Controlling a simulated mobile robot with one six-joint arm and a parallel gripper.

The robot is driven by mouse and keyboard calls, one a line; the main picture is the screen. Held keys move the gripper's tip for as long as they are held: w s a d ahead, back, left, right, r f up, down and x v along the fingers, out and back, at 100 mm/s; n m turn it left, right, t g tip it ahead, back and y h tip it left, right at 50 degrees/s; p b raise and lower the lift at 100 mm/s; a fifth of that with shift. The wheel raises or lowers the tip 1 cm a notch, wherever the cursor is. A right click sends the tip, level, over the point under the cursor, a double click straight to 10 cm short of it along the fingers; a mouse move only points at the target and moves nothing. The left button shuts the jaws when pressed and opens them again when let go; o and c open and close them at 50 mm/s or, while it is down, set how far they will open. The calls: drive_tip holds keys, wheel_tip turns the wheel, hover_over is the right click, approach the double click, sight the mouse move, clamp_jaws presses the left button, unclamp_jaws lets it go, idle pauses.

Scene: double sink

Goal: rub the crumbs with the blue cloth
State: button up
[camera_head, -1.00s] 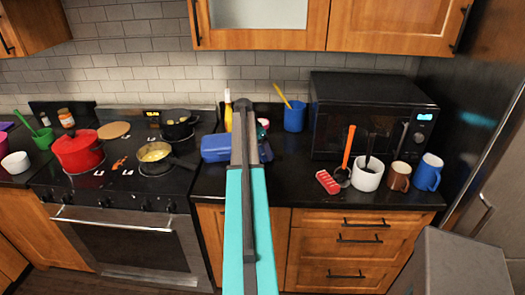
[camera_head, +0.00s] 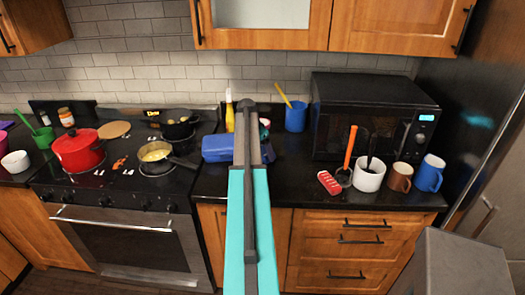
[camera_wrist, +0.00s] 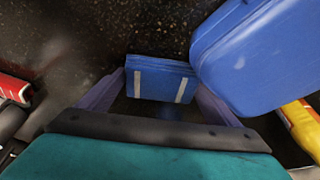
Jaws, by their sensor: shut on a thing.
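The blue cloth (camera_wrist: 160,80), a folded block with two pale stripes, is between the fingers of my gripper (camera_wrist: 161,86) in the wrist view. My gripper is shut on it, just above or on the dark speckled counter (camera_wrist: 110,30); I cannot tell whether it touches. In the head view my arm hides the gripper and the cloth. Orange bits (camera_head: 119,164) lie on the stove top beside the red pot; I cannot tell if they are crumbs. Fine specks on the counter cannot be told from its pattern.
A blue case (camera_wrist: 260,50) is close to the right of the cloth, and also shows in the head view (camera_head: 217,148). A yellow bottle (camera_wrist: 302,128) is beyond it. A black microwave (camera_head: 372,118), red block (camera_head: 329,183), white cup (camera_head: 369,176) and mugs stand right. The red pot (camera_head: 78,150) is left.

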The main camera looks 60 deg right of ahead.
sight(283, 160)
drive_tip(key=shift+s+d, duration=0.1)
drive_tip(key=shift+s, duration=0.2)
drive_tip(key=shift+s+d, duration=0.1)
idle(0.3)
drive_tip(key=shift+s+d+f, duration=0.1)
drive_tip(key=shift+s+d, duration=0.15)
drive_tip(key=shift+s, duration=0.4)
drive_tip(key=shift+s+d+r, duration=0.1)
drive_tip(key=shift+s+d, duration=0.15)
drive_tip(key=shift+s, duration=0.35)
drive_tip(key=shift+s+d+f, duration=0.1)
drive_tip(key=shift+s+d, duration=0.15)
drive_tip(key=shift+s, duration=0.4)
drive_tip(key=shift+s+d+f+b, duration=0.1)
drive_tip(key=shift+s+d+b, duration=0.2)
drive_tip(key=shift+s, duration=0.65)
drive_tip(key=shift+s+d+f+b, duration=0.1)
drive_tip(key=shift+s+d, duration=0.25)
drive_tip(key=shift+s, duration=0.55)
drive_tip(key=shift+s+a, duration=0.1)
drive_tip(key=shift+s+a, duration=0.35)
drive_tip(key=shift+a, duration=0.6)
